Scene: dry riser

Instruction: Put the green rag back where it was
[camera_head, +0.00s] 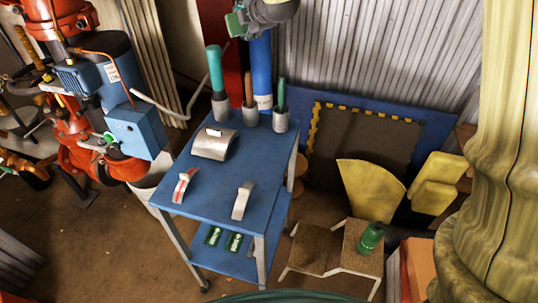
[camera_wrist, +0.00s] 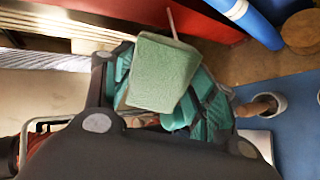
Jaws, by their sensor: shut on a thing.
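My gripper (camera_head: 244,20) is at the top middle of the head view, high above the back of the blue trolley (camera_head: 212,228). It is shut on a green thing (camera_head: 235,24), which I take to be the green rag. In the wrist view, the green rag (camera_wrist: 160,78) looks like a pale green, blocky piece between the fingers of my gripper (camera_wrist: 165,95). Darker teal parts show around it; I cannot tell whether they are rag or finger pads. The rag is clear of the trolley top.
Three grey cups stand at the trolley's back, holding a teal piece (camera_head: 215,68), a brown piece (camera_head: 248,88) and a green piece (camera_head: 281,95). A blue cylinder (camera_head: 261,70) rises behind them. Curved metal pieces (camera_head: 214,145) lie on top. A green bottle (camera_head: 370,238) stands right on a low step.

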